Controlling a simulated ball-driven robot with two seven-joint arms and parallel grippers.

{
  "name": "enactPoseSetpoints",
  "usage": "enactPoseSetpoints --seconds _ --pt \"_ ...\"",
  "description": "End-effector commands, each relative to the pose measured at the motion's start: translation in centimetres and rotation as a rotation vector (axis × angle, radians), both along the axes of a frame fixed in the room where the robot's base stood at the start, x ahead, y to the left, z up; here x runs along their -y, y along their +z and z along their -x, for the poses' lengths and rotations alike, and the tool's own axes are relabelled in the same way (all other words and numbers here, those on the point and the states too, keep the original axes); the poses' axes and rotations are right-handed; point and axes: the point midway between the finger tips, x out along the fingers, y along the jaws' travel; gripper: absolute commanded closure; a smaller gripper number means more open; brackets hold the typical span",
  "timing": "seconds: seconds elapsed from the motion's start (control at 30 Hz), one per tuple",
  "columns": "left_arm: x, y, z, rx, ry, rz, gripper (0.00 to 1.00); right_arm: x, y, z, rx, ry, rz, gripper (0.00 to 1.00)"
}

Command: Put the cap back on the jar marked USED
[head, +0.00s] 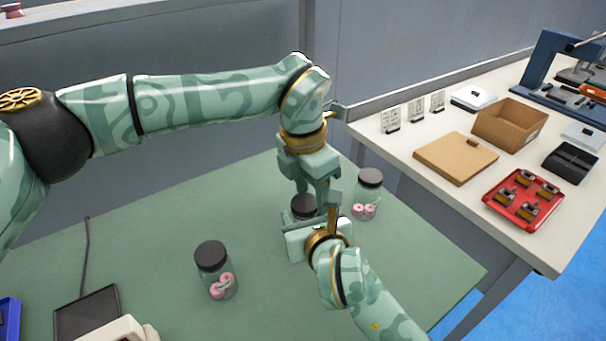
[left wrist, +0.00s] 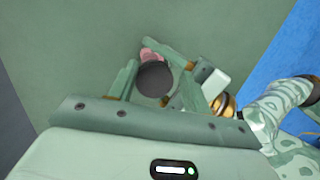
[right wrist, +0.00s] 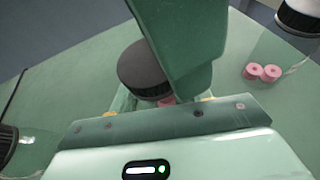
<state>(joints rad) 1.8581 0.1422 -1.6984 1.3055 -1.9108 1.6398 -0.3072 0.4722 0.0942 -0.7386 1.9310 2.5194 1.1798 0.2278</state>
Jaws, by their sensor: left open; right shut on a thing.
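A jar with a black cap (head: 303,205) stands in the middle of the green mat, mostly hidden by my grippers. My right gripper (head: 300,224) is shut on this jar, below the cap. My left gripper (head: 318,193) is above it, pointing down and open; in the left wrist view the round black cap (left wrist: 154,78) lies between its spread fingers, with a gap visible. In the right wrist view the cap (right wrist: 143,70) sits on the jar top, partly behind a left finger; I cannot tell whether it is screwed down. No USED mark is readable.
Capped jars with pink spools stand left (head: 216,272) and right (head: 368,195) of the middle jar. A dark flat tray (head: 88,312) lies at the front left. A white bench at right holds an open cardboard box (head: 509,124) and a red tray (head: 524,200). The mat's front middle is clear.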

Motion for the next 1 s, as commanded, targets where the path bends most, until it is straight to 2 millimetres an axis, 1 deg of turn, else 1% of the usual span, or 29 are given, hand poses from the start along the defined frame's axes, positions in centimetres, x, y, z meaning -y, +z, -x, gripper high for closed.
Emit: enactPoseSetpoints --seconds 0.03,0.07,0.1,0.13,0.17,0.2,0.27,0.3,0.33,0.43,0.5,0.57,0.6,0.67,0.7,0.77,0.8,0.87,0.9,0.97,1.0 --pt "2.9 1.1 1.5 -0.055 0.032 0.114 0.38 -0.6 -0.2 0.3 -0.007 0.015 -0.002 1.00" --pt "4.1 1.5 1.9 -0.085 0.061 0.176 0.38 -0.6 -0.2 0.3 -0.008 0.014 -0.002 1.00" --pt "5.7 2.3 2.4 -0.127 0.110 0.267 0.38 -0.6 -0.3 0.3 -0.010 0.013 -0.001 1.00" --pt "6.9 3.0 2.7 -0.164 0.152 0.336 0.38 -0.6 -0.3 0.3 -0.010 0.013 -0.001 1.00" --pt "8.1 3.9 2.9 -0.203 0.200 0.404 0.38 -0.5 -0.3 0.3 -0.011 0.012 -0.001 1.00" --pt "9.7 5.1 3.2 -0.258 0.266 0.495 0.38 -0.5 -0.4 0.3 -0.011 0.012 -0.001 1.00" --pt "11.8 7.3 3.3 -0.350 0.377 0.626 0.38 -0.5 -0.4 0.3 -0.012 0.011 -0.001 1.00" --pt "13.0 8.8 3.2 -0.416 0.457 0.711 0.38 -0.5 -0.4 0.3 -0.012 0.010 0.000 1.00" --pt "13.9 10.0 3.0 -0.469 0.522 0.774 0.38 -0.4 -0.4 0.3 -0.013 0.010 0.000 1.00" --pt "16.0 14.3 1.6 -0.663 0.764 0.973 0.38 -0.4 -0.4 0.3 -0.013 0.009 0.000 1.00" --pt "16.8 17.1 -0.1 -0.814 0.953 1.098 0.38 -0.4 -0.5 0.3 -0.014 0.009 0.001 1.00" --pt "17.0 19.2 -1.9 -0.947 1.127 1.192 0.38 -0.4 -0.5 0.3 -0.014 0.009 0.001 1.00" --pt "16.9 20.3 -3.3 -1.037 1.248 1.248 0.38 -0.4 -0.5 0.3 -0.014 0.009 0.001 1.00" --pt "16.4 21.6 -5.4 -1.175 1.438 1.319 0.38 -0.4 -0.5 0.3 -0.013 0.008 0.001 1.00" --pt "15.8 22.1 -6.9 -1.264 1.569 1.358 0.38 -0.3 -0.5 0.3 -0.013 0.008 0.001 1.00" --pt "14.8 22.3 -9.0 -1.398 1.776 1.403 0.38 -0.3 -0.5 0.3 -0.014 0.008 0.001 1.00" --pt "13.9 22.1 -10.2 -1.482 1.918 1.423 0.38 -0.3 -0.5 0.3 -0.014 0.008 0.001 1.00" --pt "12.5 21.3 -11.9 -1.597 2.141 1.439 0.38 -0.3 -0.5 0.3 -0.015 0.008 0.000 1.00" --pt "11.5 20.5 -12.8 1.624 -2.238 -1.404 0.38 -0.3 -0.5 0.3 -0.015 0.008 0.000 1.00" --pt "10.0 18.9 -13.7 1.490 -2.156 -1.211 0.38 -0.3 -0.5 0.3 -0.014 0.008 0.001 1.00" --pt "8.9 17.7 -13.9 1.396 -2.101 -1.091 0.38 -0.3 -0.5 0.3 -0.015 0.008 0.000 1.00"
